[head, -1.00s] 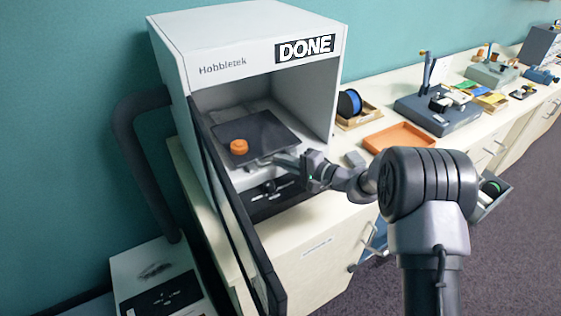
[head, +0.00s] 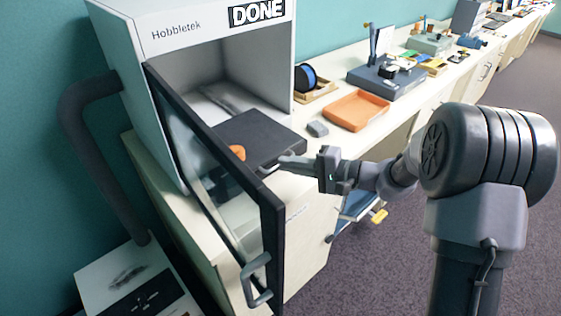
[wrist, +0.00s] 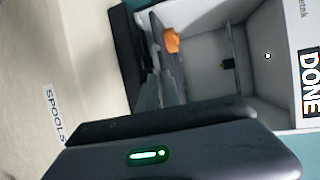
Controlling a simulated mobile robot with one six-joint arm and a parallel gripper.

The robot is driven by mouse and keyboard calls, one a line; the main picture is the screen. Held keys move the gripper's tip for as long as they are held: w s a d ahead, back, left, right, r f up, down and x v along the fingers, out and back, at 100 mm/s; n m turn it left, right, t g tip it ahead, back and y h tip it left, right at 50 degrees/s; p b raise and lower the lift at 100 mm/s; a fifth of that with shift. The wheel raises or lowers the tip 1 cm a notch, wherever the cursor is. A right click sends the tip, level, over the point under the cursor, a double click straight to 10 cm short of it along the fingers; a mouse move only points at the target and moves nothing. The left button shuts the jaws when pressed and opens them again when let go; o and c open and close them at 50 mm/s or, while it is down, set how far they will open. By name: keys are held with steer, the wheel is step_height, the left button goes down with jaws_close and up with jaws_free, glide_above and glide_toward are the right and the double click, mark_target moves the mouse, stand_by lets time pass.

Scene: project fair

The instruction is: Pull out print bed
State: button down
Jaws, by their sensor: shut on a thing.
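The printer (head: 190,50) is a white box marked Hobbletek, with a DONE sign on its front. Its dark-framed glass door (head: 215,175) stands open toward me. The dark print bed (head: 262,137) sticks out of the printer's opening, with an orange printed piece (head: 237,152) on it, partly hidden behind the door. My gripper (head: 287,160) is shut on the bed's front edge or tab; the exact contact is small in the head view. In the wrist view the gripper fingers (wrist: 160,85) reach the bed beside the orange piece (wrist: 171,41).
The door's handle (head: 256,280) juts toward me at lower left. An orange tray (head: 356,110), a small grey block (head: 317,129) and a blue spool (head: 305,78) stand on the counter to the right. Open floor (head: 400,255) lies at the front right.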

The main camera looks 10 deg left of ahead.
steer(key=shift+s+d, duration=0.2)
steer(key=c, duration=1.8)
jaws_free()
steer(key=p+v, duration=0.4)
steer(key=v, duration=1.3)
steer(key=shift+d, duration=0.2)
